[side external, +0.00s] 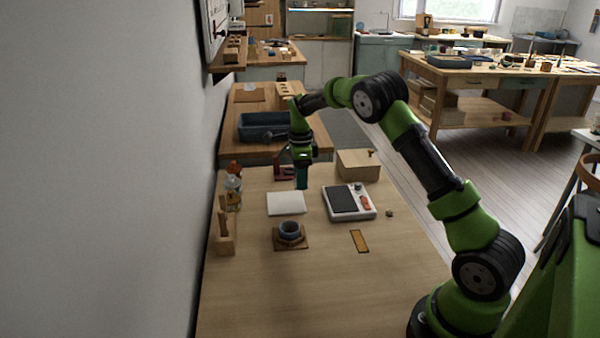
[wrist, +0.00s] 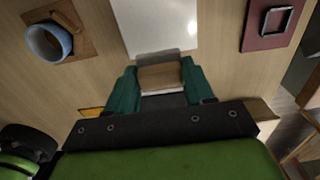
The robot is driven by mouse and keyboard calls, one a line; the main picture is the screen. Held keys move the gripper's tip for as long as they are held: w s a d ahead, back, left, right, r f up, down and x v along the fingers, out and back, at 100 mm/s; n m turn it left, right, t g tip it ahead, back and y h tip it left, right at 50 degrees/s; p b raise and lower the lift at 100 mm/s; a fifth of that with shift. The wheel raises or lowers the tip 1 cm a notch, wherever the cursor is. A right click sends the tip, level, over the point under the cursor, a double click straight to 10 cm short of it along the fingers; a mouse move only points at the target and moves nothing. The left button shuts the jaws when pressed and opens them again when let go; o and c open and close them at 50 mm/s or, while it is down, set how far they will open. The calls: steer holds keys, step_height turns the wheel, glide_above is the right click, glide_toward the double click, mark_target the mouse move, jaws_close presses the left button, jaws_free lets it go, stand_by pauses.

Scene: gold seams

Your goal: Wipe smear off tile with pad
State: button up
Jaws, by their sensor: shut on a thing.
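The white tile (side external: 286,203) lies flat on the wooden table. It also shows at the top of the wrist view (wrist: 155,22), with a bright glare spot on its right side. I cannot make out a smear on the visible part. My gripper (side external: 302,185) points down just beyond the tile's far right corner in the side view. In the wrist view, its teal fingers (wrist: 160,92) are shut on the pad (wrist: 162,76), a brown block with a pale grey layer. The pad's height above the table is unclear.
A blue-grey cup (side external: 290,229) on a wooden holder stands in front of the tile. A scale (side external: 349,202) is to its right, a wooden box (side external: 358,165) behind that. Bottles (side external: 233,190) and a wooden rack (side external: 225,239) line the left edge. The front table area is clear.

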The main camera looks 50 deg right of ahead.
steer(key=shift+r, duration=1.3)
